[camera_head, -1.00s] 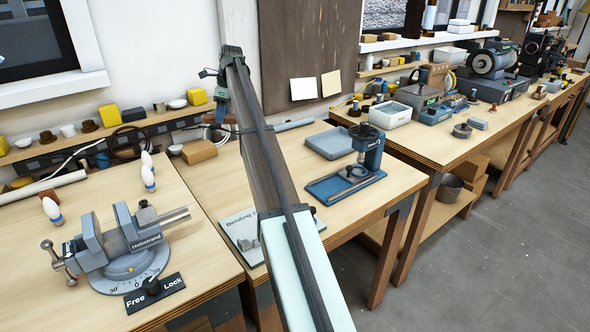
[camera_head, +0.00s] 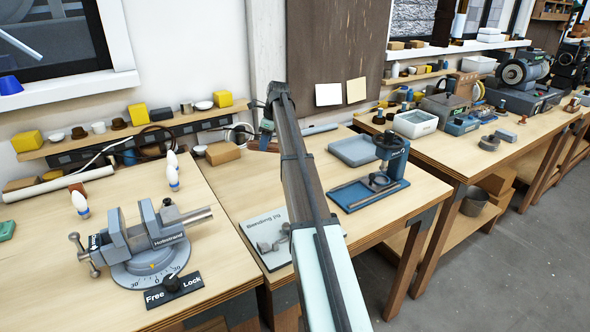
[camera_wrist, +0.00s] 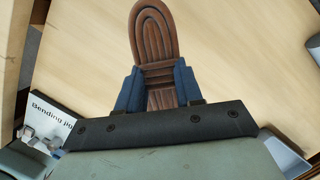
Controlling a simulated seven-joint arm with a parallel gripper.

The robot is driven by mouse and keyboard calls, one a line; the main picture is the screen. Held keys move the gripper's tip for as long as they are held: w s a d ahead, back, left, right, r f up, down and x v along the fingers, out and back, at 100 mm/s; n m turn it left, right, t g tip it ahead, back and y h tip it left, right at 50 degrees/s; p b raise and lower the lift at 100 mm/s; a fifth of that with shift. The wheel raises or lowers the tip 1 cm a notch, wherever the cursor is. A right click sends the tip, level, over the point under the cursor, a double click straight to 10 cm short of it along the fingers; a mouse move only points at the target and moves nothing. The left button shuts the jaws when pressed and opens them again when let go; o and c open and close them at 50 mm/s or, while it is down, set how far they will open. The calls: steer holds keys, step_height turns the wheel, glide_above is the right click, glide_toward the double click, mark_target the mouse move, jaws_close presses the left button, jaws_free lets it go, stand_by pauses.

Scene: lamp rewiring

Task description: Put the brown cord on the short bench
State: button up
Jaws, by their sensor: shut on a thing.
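The brown cord (camera_wrist: 153,35) is a bundle of flattened loops in the wrist view. My gripper (camera_wrist: 157,85) is shut on its narrow banded end between two blue fingers, and the loops stick out beyond them. In the head view my gripper (camera_head: 266,127) is small, at the far end of my arm, over the back of the middle bench (camera_head: 235,185). The cord shows there only as a small brown patch below the fingers. Pale wood lies beneath the cord in the wrist view; I cannot tell the gap. No label shows which bench is the short one.
On the middle bench are a bending jig (camera_head: 272,240), a grey tray (camera_head: 355,151) and a blue press (camera_head: 390,160). A vise (camera_head: 150,245) stands on the left bench. A cardboard box (camera_head: 222,153) sits behind. Bare wood lies left of my arm.

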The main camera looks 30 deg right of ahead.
mark_target(272, 144)
steer(key=shift+f, duration=4.65)
steer(key=shift+f, duration=0.1)
steer(key=o, duration=1.1)
steer(key=v, duration=1.2)
steer(key=shift+w, duration=0.1)
